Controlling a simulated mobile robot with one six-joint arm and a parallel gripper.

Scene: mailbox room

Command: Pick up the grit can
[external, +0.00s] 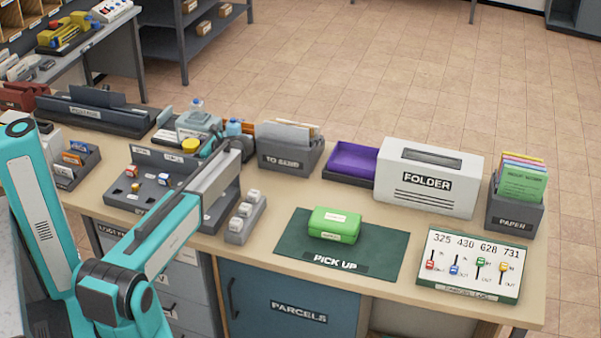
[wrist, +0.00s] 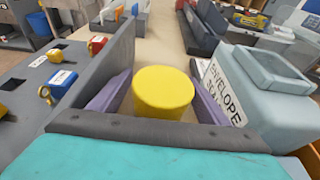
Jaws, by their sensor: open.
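A yellow can with a round flat top (wrist: 163,88) stands upright on the table in the wrist view. No label on it can be read, so I cannot confirm it is the grit can. My gripper (wrist: 158,100) is open, with one purple-grey finger on each side of the can. Whether either finger touches it I cannot tell. In the external view my gripper (external: 212,148) is low over the table behind the grey key panel, and the can is mostly hidden there.
The grey key panel (external: 160,178) stands close on one side, and the grey envelope machine (wrist: 262,85) on the other. A green box (external: 334,225) lies on the dark green PICK UP mat (external: 385,245). Free tabletop shows beyond the can in the wrist view.

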